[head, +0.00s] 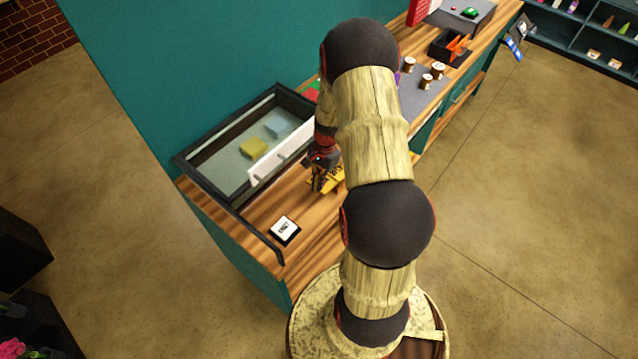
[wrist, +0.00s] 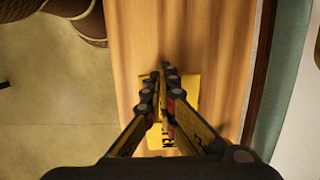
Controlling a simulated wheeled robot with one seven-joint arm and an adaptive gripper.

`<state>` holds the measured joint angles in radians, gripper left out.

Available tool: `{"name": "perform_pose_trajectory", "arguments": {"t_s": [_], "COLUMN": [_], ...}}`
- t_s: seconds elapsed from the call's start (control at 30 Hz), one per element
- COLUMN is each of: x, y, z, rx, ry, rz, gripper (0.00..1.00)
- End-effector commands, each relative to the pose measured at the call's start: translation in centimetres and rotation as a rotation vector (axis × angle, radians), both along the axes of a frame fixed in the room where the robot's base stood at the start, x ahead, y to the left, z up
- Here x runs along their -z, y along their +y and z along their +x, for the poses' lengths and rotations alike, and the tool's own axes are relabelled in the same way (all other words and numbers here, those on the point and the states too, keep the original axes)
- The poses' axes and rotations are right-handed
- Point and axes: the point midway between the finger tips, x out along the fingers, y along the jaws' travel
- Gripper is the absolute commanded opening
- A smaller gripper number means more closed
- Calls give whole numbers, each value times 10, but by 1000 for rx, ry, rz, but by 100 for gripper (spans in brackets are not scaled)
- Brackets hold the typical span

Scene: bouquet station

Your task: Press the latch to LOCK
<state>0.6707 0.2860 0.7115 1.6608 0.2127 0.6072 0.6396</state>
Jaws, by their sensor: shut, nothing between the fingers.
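My gripper (head: 322,188) is low over the wooden counter, in front of the black-framed case. In the wrist view its yellow and black fingers (wrist: 163,75) are together, with nothing between them. A yellow plate (wrist: 188,92) lies beneath the fingers, with dark lettering on its near part that seems to end in "EN". The fingers cover much of it, and I cannot tell whether they touch it. I cannot pick out the latch's moving part or the word LOCK.
The black-framed case (head: 191,173) has a white front panel (head: 268,165) and holds a yellow block (head: 253,148) and a blue block (head: 279,125). A white tile with dark print (head: 285,229) lies on the counter. Several small jars (head: 426,81) stand farther back.

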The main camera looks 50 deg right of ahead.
Motion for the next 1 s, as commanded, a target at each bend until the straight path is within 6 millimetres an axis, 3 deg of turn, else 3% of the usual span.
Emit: {"name": "perform_pose_trajectory", "arguments": {"t_s": [0.6,1.0], "x": [18,35], "y": [10,15], "z": [-1,-1], "rx": [-3,0], "ry": [-16,-15], "rz": [-194,-189], "gripper": [0,0]}}
